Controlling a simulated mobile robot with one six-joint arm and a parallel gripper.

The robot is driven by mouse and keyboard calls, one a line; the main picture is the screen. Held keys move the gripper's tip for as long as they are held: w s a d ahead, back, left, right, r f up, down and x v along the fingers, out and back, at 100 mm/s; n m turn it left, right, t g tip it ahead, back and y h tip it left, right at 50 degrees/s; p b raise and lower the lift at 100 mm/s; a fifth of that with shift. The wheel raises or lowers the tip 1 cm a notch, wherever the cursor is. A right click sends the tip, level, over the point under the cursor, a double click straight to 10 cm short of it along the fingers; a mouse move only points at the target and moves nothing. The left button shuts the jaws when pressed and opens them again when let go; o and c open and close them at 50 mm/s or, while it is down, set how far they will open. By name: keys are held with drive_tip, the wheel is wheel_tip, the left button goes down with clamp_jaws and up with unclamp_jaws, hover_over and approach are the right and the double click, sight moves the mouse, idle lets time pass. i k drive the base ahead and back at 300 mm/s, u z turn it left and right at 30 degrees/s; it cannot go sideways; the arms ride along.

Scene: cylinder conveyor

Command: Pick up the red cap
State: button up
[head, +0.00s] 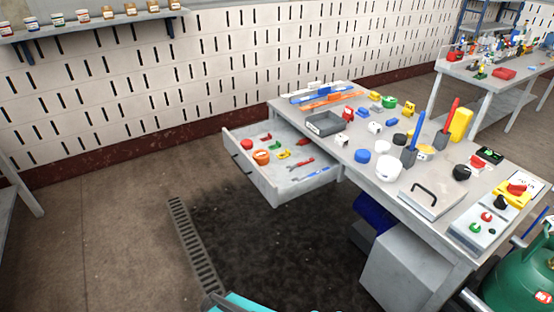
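A small round red piece (247,144), which looks like a red cap, lies in the open drawer (262,181) near its left end. An orange round piece (261,157) lies just in front of it. Another red piece (348,113) stands on the workbench top, but its shape is too small to tell. My gripper is not in view.
The workbench (382,195) holds a grey tray (325,124), blue round pieces (362,156), a grey lidded box (432,194) and a control box (483,231). The drawer juts out left over open floor. A floor grate (190,236) and a green tank (522,268) are nearby.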

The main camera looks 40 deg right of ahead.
sight(247, 144)
drive_tip(key=u, duration=0.65)
drive_tip(key=k, duration=0.15)
drive_tip(key=z, duration=1.8)
drive_tip(key=k, duration=0.9)
drive_tip(key=u, duration=0.2)
drive_tip(key=i, duration=0.75)
drive_tip(key=z, duration=0.05)
